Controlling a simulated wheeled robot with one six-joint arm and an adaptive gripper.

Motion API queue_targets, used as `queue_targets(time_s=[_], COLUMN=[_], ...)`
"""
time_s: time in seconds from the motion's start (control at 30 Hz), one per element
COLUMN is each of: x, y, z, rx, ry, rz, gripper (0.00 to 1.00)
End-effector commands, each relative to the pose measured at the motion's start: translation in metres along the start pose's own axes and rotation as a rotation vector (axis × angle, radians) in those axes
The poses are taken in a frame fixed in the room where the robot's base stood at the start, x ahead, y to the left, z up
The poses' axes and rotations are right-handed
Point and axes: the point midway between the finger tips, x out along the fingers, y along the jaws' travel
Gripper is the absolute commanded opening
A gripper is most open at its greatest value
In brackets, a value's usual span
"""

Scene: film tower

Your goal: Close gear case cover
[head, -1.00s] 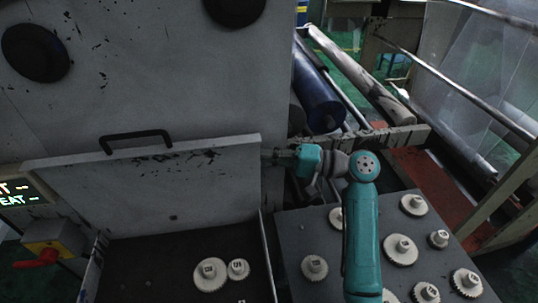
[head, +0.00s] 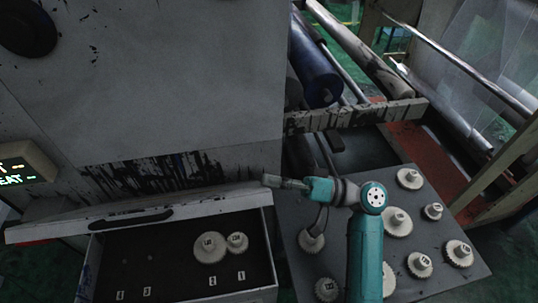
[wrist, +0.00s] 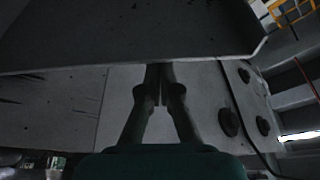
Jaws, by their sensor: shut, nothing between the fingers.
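The gear case cover (head: 190,208) is a grey plate with a black handle (head: 120,219). In the head view it is seen nearly edge-on, tilted over the back of the open gear case (head: 269,255). Two meshed pale gears, a larger one (head: 209,247) and a smaller one (head: 237,243), sit inside the case. My gripper (head: 267,181) is shut and empty at the cover's right end, by its upper edge. In the wrist view a large grey plate, seemingly the cover (wrist: 130,30), fills the top. My closed fingers (wrist: 160,68) reach its edge; contact is unclear.
A grey table (head: 345,235) with several loose gears stands right of the case. A control box (head: 25,165) is at the left. A large grey machine panel (head: 170,80) rises behind the cover. Rollers (head: 315,75) lie behind my arm.

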Motion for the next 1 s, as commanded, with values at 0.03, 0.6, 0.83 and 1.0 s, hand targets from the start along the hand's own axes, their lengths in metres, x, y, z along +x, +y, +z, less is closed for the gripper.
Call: queue_targets(time_s=[0.03,0.6,0.83,1.0], x=[-0.004,-0.024,-0.026,-0.026], y=[0.001,0.012,0.013,0.013], z=[0.011,0.069,0.073,0.073], rx=[0.001,0.002,0.001,0.001], ry=[0.001,0.0,0.0,0.0], rz=[0.0,0.0,0.0,0.0], gripper=[0.0,0.0,0.0,0.0])
